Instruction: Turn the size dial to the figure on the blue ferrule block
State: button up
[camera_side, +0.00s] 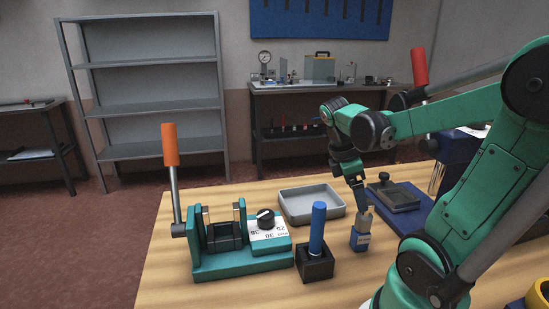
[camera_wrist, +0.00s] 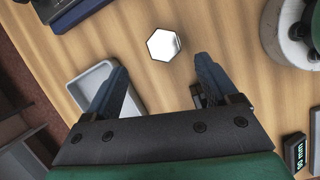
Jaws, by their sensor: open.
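The size dial is a black knob (camera_side: 266,219) with a pale pointer line, on a white plate (camera_side: 270,235) of the teal press (camera_side: 240,263) in the side view. My gripper (camera_side: 362,207) points down close above or behind the blue block; I cannot tell which. The dial is not in the wrist view.
A blue rod stands in a black holder (camera_side: 315,264) between press and block. An orange-handled lever (camera_side: 171,160) rises at the press's left. A grey tray (camera_side: 311,202) lies behind. The wrist view shows a shiny hexagon (camera_wrist: 163,44) and a small display (camera_wrist: 297,152) reading in mm.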

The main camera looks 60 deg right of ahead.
jog(key=w+a+m+t+y, duration=0.1)
jog(key=w+a+m+t, duration=0.15)
jog(key=w+m, duration=0.75)
jog(key=m+y, duration=0.2)
jog(key=m, duration=0.9)
send_over(266, 214)
jog(key=shift+w+f+t, duration=0.15)
jog(key=shift+f+t, duration=0.1)
jog(key=shift+f, duration=0.1)
jog(key=shift+f+m, duration=0.2)
jog(key=shift+m, duration=0.1)
jog(key=shift+f, duration=2.6)
grip_shut()
